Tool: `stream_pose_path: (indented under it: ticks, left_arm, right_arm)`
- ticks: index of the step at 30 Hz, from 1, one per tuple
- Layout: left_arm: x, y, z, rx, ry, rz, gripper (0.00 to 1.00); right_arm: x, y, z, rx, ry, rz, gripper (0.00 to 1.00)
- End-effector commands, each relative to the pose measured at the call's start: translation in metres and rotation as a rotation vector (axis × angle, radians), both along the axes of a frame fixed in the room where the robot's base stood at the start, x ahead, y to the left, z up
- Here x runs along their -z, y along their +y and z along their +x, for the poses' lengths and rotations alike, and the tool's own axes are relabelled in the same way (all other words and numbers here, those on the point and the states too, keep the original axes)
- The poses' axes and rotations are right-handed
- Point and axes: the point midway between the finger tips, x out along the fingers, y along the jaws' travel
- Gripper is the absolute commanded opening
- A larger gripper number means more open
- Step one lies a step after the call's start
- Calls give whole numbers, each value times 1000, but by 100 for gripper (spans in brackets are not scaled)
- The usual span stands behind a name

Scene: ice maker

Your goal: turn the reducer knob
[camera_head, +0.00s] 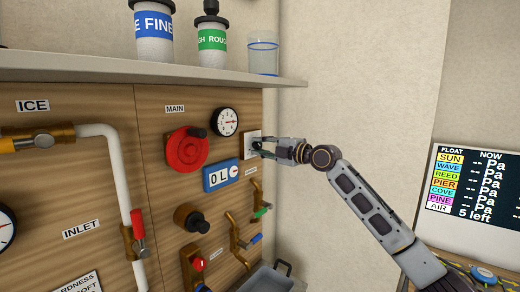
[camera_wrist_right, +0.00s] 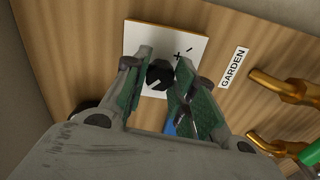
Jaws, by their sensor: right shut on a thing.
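The small black knob (camera_wrist_right: 159,76) sits on a white square plate (camera_wrist_right: 189,47) marked with plus and minus signs on the wooden panel. In the head view the plate (camera_head: 248,141) is right of the gauge, and the knob is mostly hidden by my gripper. My right gripper (camera_head: 259,146) reaches it from the right. In the wrist view my right gripper's green-padded fingers (camera_wrist_right: 160,82) stand on either side of the knob and are shut on it. My left gripper is not in view.
Nearby on the panel are a round gauge (camera_head: 225,122), a blue "0 L" meter (camera_head: 220,175), a red MAIN wheel (camera_head: 186,149) and brass taps (camera_head: 236,235). A shelf (camera_head: 150,70) with bottles runs above. A grey basin (camera_head: 266,279) is below.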

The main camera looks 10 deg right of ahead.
Motion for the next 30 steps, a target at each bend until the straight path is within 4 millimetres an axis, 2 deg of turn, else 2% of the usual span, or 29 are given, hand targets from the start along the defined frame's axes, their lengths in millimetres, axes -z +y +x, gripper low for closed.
stream_pose_path:
  ticks: [18,30]
  left_arm:
    - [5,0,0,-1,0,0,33]
    - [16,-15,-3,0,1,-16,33]
  right_arm:
    - [2,1,0,-1,-34,-50,9]
    - [3,0,0,0,-125,-166,9]
